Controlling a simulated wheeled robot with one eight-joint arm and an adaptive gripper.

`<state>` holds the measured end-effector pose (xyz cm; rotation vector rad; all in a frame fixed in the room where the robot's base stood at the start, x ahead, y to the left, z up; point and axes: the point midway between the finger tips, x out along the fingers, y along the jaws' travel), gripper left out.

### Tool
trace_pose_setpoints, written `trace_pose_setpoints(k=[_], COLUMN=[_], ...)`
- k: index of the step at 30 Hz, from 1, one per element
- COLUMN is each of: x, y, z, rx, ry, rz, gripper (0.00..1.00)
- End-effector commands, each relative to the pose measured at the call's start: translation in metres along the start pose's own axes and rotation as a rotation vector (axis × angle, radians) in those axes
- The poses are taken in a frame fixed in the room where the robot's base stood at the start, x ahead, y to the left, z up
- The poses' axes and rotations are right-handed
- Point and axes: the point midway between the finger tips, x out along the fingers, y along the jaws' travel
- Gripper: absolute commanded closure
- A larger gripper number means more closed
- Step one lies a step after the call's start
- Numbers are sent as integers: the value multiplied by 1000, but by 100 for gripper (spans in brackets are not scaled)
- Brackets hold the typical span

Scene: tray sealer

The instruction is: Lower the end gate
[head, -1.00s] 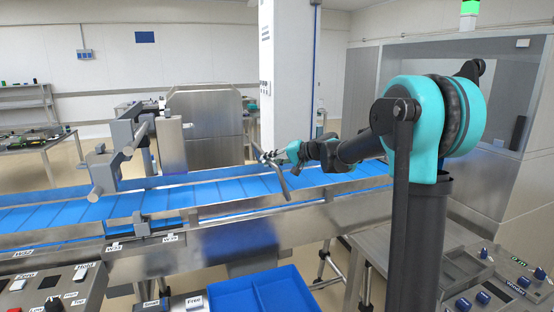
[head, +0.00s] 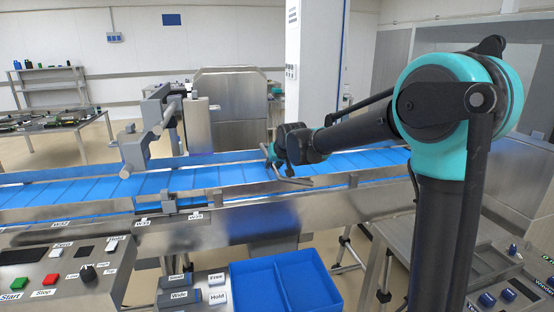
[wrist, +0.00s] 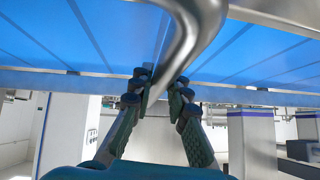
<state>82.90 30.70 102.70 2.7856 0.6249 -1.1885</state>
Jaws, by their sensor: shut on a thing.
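A bent grey metal bar (head: 291,181), which looks like the end gate or its handle, lies at a low angle just over the near rail of the blue conveyor. In the wrist view the curved, shiny bar (wrist: 187,28) runs down between the fingertips. My gripper (head: 272,158) is at the bar's upper end, over the belt, partly hidden behind my own arm. In the wrist view my gripper (wrist: 162,92) has its two fingers closed in on the bar. Where the bar is hinged is not clear.
The blue belt (head: 100,193) runs across between steel rails. A grey post and arm fixture (head: 150,130) stands over it at left. A blue divided bin (head: 285,284) and labelled control boxes (head: 62,277) are in front. A white column (head: 312,70) stands behind.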

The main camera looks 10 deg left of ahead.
Motion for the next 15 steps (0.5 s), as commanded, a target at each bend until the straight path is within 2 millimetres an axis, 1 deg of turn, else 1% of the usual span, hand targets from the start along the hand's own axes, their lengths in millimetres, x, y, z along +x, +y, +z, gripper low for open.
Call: trace_pose_setpoints(k=[1, 8, 15], x=[4, 18, 26], y=[-4, -5, -3], z=[4, 17, 26], rx=[-31, -138, -132], ry=[0, 0, -1], rz=[24, 134, 131], gripper=[100, 100, 100])
